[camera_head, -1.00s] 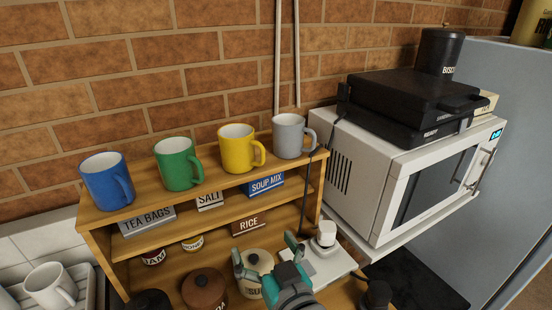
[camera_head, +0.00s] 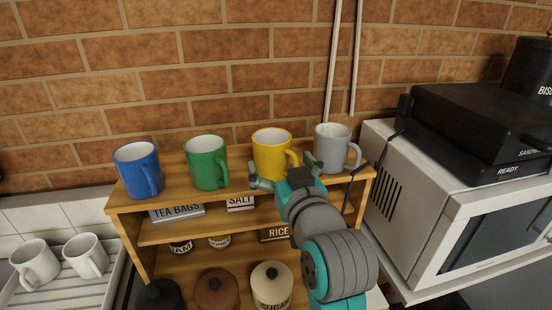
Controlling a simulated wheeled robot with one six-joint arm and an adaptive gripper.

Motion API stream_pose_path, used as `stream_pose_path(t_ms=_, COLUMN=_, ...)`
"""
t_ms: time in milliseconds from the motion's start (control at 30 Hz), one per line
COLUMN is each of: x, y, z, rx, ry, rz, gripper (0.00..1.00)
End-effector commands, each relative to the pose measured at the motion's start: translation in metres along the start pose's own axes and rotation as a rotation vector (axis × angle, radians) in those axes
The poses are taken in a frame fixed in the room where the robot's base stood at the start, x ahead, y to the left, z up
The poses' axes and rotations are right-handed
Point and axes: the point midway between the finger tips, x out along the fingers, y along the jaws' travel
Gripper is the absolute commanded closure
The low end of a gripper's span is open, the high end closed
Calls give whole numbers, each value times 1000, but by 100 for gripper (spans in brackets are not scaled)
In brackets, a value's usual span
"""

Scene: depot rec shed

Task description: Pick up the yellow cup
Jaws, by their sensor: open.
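The yellow cup (camera_head: 270,158) stands upright on the top shelf of the wooden rack (camera_head: 128,203), third in a row of mugs, with its handle to the right. My gripper (camera_head: 284,174) is open and at the cup's front, low on its body. One finger shows just left of the cup's lower part and the other is near the grey mug. The gripper's body hides the cup's lower right part, and I cannot tell whether the fingers touch it.
A green mug (camera_head: 205,165) and a blue mug (camera_head: 136,172) stand to the left. A grey mug (camera_head: 330,150) stands close on the right. The brick wall (camera_head: 190,80) is behind. A microwave (camera_head: 440,215) bearing a black appliance (camera_head: 480,130) is at the right. White mugs sit in a rack (camera_head: 70,285) at lower left.

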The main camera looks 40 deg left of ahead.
Motion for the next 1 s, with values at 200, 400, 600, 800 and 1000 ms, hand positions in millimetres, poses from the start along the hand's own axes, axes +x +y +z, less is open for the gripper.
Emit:
stream_pose_path(t_ms=200, x=17, y=2, z=-1, rx=0, ry=0, rz=0, gripper=0)
stream_pose_path(t_ms=400, x=44, y=4, z=-1, rx=0, ry=0, rz=-1, gripper=0)
stream_pose_path(t_ms=600, x=55, y=4, z=0, rx=0, ry=0, rz=0, gripper=0)
stream_pose_path(t_ms=800, x=55, y=4, z=0, rx=0, ry=0, rz=0, gripper=5)
stream_pose_path(t_ms=1000, x=55, y=4, z=0, rx=0, ry=0, rz=0, gripper=55)
